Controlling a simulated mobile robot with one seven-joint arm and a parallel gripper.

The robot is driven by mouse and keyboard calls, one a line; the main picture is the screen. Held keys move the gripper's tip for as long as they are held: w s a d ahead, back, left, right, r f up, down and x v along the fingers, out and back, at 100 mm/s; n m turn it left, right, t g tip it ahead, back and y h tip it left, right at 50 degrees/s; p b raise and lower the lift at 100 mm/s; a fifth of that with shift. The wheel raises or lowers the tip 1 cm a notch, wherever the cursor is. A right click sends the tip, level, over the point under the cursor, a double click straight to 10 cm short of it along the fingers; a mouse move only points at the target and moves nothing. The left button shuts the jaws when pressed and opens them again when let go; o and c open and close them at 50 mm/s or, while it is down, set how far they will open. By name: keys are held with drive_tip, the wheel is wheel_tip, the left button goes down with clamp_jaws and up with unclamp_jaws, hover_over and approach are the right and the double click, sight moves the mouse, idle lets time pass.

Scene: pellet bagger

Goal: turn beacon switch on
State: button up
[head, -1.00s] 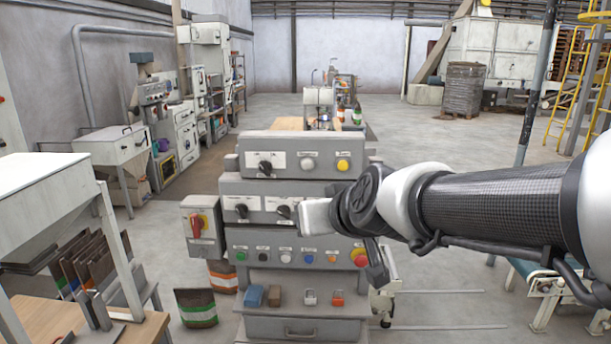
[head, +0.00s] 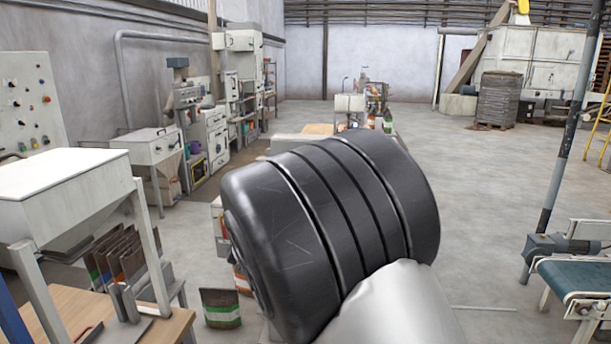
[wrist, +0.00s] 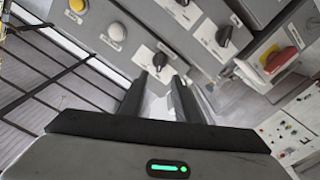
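The wrist view shows the control panel's boxes at a steep tilt. One face carries a yellow button (wrist: 77,5), a white button (wrist: 116,32) and a black rotary knob (wrist: 160,60). The neighbouring face carries another black knob (wrist: 224,36) and one more at the top edge. The labels are too small to read, so I cannot tell which is the beacon switch. My gripper (wrist: 168,88) is open and empty, its two dark fingers apart and close to the first face's black knob. In the head view my own arm hides nearly all of the panel.
A red-handled switch on a yellow plate (wrist: 280,62) sits beside the knobs. The floor at right centre is open.

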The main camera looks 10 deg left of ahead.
drive_tip(key=w+p, duration=0.1)
drive_tip(key=w, duration=0.9)
drive_tip(key=shift+w, duration=0.4)
clamp_jaws()
